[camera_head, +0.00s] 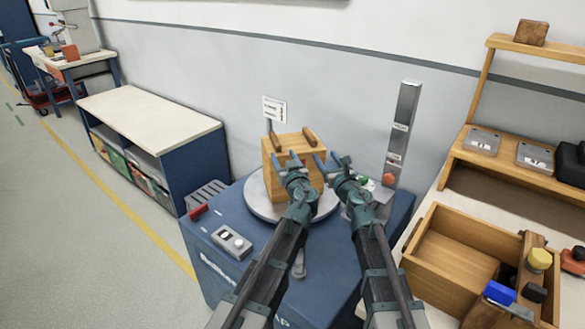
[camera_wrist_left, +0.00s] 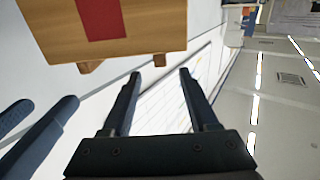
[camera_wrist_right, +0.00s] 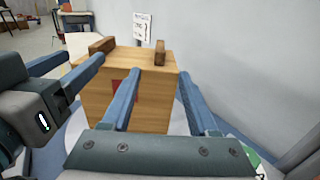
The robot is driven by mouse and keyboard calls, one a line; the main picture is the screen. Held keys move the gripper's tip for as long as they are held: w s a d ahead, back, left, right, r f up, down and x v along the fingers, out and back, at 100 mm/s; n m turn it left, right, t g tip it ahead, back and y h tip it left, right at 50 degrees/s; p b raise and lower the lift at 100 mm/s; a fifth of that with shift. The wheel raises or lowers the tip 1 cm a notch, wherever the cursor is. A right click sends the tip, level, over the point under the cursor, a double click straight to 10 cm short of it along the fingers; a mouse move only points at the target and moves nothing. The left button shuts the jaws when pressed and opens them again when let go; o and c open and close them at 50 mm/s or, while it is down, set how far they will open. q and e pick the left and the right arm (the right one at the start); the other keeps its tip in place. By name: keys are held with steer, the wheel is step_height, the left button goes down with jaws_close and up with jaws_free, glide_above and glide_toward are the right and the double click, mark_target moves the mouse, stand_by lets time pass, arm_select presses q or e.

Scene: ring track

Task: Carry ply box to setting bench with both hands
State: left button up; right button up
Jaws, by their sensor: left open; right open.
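The ply box (camera_head: 287,182) is a light wooden cube with two darker wooden strips on its top. It sits on a round grey turntable (camera_head: 262,201) on a blue cabinet. Its wood fills the top left of the left wrist view (camera_wrist_left: 60,25), with a red patch on its face. In the right wrist view (camera_wrist_right: 150,72) it stands just beyond my fingers. My left gripper (camera_head: 288,162) is open at the box's near side. My right gripper (camera_head: 331,160) is open at its right side. I cannot tell whether either touches the box. Which surface is the setting bench is not clear.
A white-topped bench (camera_head: 150,118) with bins below stands left of the cabinet (camera_head: 250,265). A grey post (camera_head: 403,130) rises behind right. A control box (camera_head: 232,240) sits on the cabinet's front left. A wooden tray (camera_head: 450,250) and shelf stand at right. Floor is clear at left.

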mark_target(274, 135)
arm_select(q)
steer(key=x, duration=1.4)
steer(key=shift+s+f, duration=0.1)
arm_select(e)
steer(key=x, duration=1.3)
steer(key=shift+w+a, duration=0.1)
steer(key=shift+w, duration=0.3)
arm_select(q)
steer(key=shift+c, duration=0.2)
arm_select(e)
steer(key=shift+c, duration=0.2)
arm_select(q)
jaws_close()
arm_select(e)
jaws_close()
